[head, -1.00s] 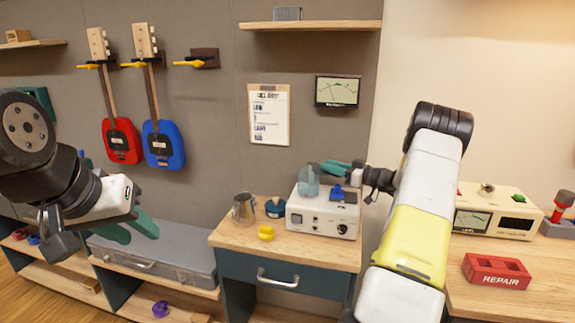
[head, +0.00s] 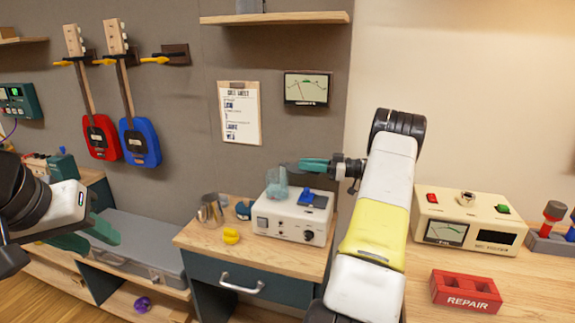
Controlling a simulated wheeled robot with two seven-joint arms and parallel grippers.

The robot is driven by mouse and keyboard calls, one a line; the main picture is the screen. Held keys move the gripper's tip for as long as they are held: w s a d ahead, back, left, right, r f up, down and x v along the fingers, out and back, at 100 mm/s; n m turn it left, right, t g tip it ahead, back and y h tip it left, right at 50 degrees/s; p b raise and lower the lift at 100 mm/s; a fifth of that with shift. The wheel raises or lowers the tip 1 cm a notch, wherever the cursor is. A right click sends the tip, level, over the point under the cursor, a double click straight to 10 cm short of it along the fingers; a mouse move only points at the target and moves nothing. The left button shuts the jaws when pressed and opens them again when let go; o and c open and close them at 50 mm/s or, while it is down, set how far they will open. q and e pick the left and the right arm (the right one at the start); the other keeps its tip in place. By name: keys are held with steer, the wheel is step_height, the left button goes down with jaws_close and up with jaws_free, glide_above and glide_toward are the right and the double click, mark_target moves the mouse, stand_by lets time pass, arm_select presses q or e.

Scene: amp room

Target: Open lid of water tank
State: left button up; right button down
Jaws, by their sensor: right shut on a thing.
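The water tank (head: 276,187) is a small translucent bluish container at the back left of a white machine (head: 268,223) on the wooden counter. My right gripper (head: 303,165) has green fingers and is at the top of the tank, above the machine. It is shut on the tank's lid (head: 285,166), a thin greyish piece by the fingertips. The fingers hide part of the lid, and its exact angle is hard to tell. My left gripper (head: 88,237) is at the far left with its green fingers apart, empty, in front of a grey case.
A metal jug (head: 210,210) and a yellow object (head: 231,236) stand left of the machine. A cream meter box (head: 464,222) and a red REPAIR box (head: 466,291) sit on the right bench. The grey case (head: 150,245) lies lower left.

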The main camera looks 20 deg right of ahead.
steer(key=shift+r, duration=0.15)
steer(key=c, duration=1.3)
jaws_free()
steer(key=shift+a, duration=0.1)
steer(key=shift+o, duration=0.2)
steer(key=v, duration=0.7)
steer(key=shift+s+d, duration=0.2)
steer(key=shift+d, duration=0.15)
